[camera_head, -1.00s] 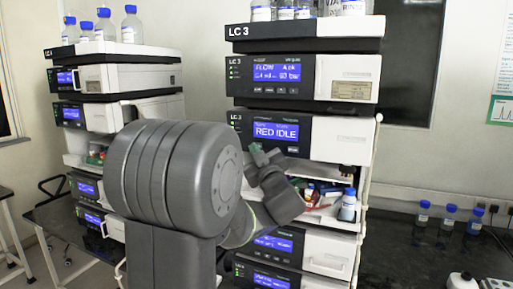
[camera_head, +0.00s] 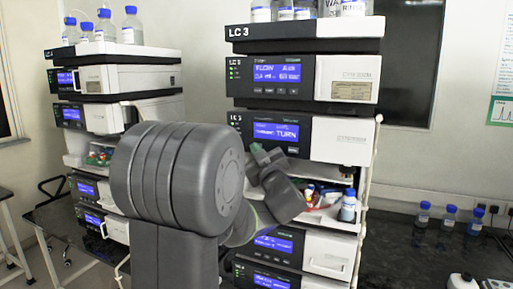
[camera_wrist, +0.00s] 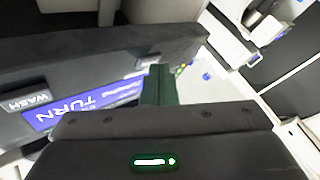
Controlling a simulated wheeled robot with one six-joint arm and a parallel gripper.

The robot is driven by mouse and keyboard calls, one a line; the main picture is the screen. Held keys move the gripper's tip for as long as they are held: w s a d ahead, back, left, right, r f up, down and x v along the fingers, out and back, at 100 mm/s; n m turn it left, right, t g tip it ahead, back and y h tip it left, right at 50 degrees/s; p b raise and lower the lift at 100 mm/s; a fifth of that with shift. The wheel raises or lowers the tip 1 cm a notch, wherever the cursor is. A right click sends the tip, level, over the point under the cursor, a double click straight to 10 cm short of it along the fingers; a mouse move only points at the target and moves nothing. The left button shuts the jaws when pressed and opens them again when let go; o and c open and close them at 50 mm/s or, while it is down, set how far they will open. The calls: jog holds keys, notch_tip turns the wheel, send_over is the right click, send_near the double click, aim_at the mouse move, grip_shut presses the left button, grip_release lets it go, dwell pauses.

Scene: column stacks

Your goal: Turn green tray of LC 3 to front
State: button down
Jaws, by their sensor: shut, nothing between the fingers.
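The LC 3 stack (camera_head: 290,48) stands right of centre in the head view. Its module with the blue display (camera_head: 276,132) now reads "TURN"; the smaller line above is too blurred to read. The same display (camera_wrist: 85,108) shows upside down in the wrist view, beside a key marked "WASH" (camera_wrist: 25,103). My gripper (camera_head: 258,151) is shut and empty, with its dark green fingertips at the lower front edge of this module. They also show in the wrist view (camera_wrist: 158,75), close to the panel; I cannot tell if they touch it. I see no green tray for certain.
An open shelf below holds a blue-capped bottle (camera_head: 348,206) and small coloured items. A second stack (camera_head: 120,50) stands at the left. Several capped bottles (camera_head: 449,216) stand on the dark bench (camera_head: 420,262) at the right. My arm hides part of the space between stacks.

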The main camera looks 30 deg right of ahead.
jog(key=shift+a, duration=0.1)
jog(key=shift+s+a+b, duration=0.5)
jog(key=shift+s+a, duration=0.05)
jog(key=s+a+b, duration=0.2)
jog(key=s+a, duration=0.1)
jog(key=shift+s+a, duration=0.1)
jog(key=shift+a, duration=0.3)
dwell(0.3)
jog(key=shift+d, duration=0.1)
dwell(5.0)
